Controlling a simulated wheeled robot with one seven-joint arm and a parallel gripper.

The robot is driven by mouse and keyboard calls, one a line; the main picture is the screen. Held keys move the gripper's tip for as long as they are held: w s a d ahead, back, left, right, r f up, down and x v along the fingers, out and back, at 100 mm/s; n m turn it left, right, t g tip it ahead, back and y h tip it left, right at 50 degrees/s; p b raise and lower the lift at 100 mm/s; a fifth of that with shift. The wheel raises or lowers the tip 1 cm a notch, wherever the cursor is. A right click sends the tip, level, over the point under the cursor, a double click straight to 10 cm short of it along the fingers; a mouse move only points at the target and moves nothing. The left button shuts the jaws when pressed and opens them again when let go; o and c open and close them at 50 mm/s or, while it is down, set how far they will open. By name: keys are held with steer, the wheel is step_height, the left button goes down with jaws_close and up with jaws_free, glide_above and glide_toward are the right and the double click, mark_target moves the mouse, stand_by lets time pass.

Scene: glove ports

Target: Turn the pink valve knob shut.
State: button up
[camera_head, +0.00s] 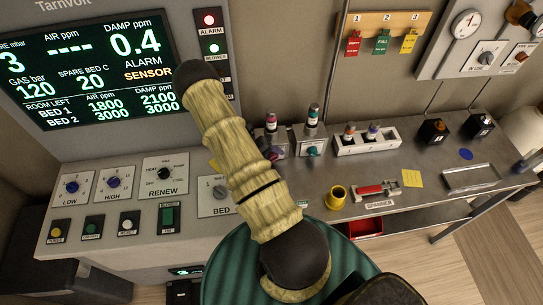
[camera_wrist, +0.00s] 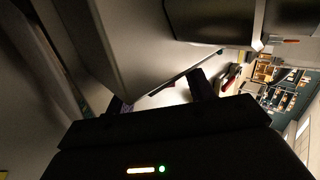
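In the head view, a small pink-red part (camera_head: 272,155), which looks like the pink valve knob, shows low on the left grey valve block. How far the pink knob is turned cannot be told. My gripper cannot be made out in the head view.
A lit screen (camera_head: 90,60) stands at the back left, with dials and buttons below it. A yellow cup (camera_head: 336,197), a red spanner (camera_head: 377,190) and a bottle rack (camera_head: 367,142) are on the grey bench. A red tray (camera_head: 366,228) is beneath the bench.

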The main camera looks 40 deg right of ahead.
stand_by(0.3)
steer(key=b+v, duration=0.5)
steer(key=v, duration=1.2)
steer(key=shift+a, duration=0.2)
steer(key=shift+r, duration=0.15)
steer(key=s+a+r+m+t+y+b, duration=0.2)
steer(key=s+a+m, duration=0.4)
steer(key=m, duration=0.9)
steer(key=s+a+r+m+t+y+b, duration=0.2)
steer(key=s+a+r+m+t+y, duration=0.2)
steer(key=m, duration=1.2)
steer(key=s+a+r+y, duration=0.2)
steer(key=a+r, duration=0.1)
steer(key=a, duration=0.1)
steer(key=shift+s+a+r, duration=0.2)
steer(key=shift+s+a, duration=0.1)
steer(key=shift+a, duration=0.05)
